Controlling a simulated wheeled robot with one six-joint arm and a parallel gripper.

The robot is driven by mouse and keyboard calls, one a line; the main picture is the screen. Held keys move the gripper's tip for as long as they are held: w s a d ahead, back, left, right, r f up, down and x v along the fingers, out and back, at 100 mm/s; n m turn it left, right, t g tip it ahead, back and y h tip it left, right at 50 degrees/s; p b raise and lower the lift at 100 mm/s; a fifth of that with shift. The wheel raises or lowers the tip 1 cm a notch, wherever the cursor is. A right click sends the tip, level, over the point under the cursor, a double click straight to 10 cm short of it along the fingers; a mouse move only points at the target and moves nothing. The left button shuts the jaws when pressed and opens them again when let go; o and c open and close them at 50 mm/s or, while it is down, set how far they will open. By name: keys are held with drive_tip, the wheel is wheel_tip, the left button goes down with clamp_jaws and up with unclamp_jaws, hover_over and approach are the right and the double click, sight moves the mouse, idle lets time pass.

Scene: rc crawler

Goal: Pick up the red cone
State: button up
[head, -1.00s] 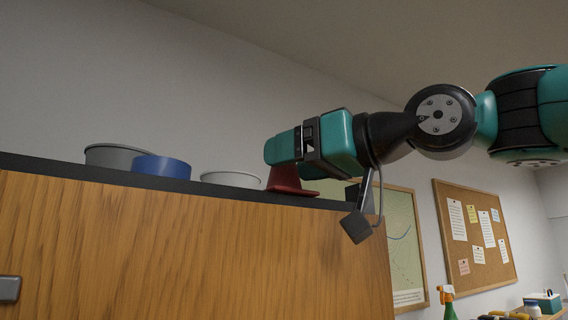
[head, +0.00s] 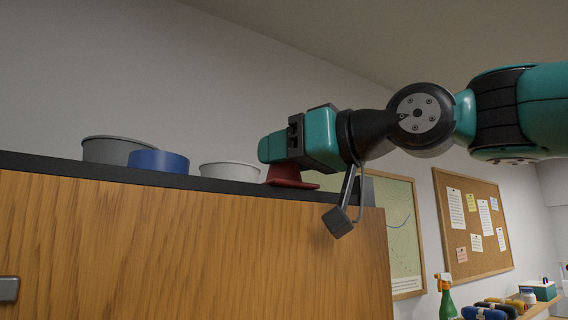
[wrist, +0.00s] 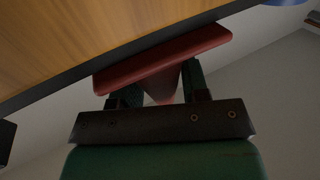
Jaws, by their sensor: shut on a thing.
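The red cone (head: 287,177) is at the right part of the cabinet's dark top in the head view, with its flat base showing below my gripper (head: 268,150). The gripper hides its upper part there. In the wrist view, the cone (wrist: 165,62) shows its wide base and part of its tapered body. My gripper (wrist: 160,88) is shut on the tapered body, one finger on each side. I cannot tell whether the base touches the cabinet top.
A grey bowl (head: 105,149), a blue bowl (head: 158,161) and a white bowl (head: 230,170) stand left of the cone on the wooden cabinet (head: 180,245). A green spray bottle (head: 447,300) and a cork board (head: 475,225) are at the right.

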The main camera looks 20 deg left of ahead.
drive_tip(key=shift+r, duration=0.15)
wheel_tip(320, 180, up, 20)
drive_tip(key=p, duration=1.2)
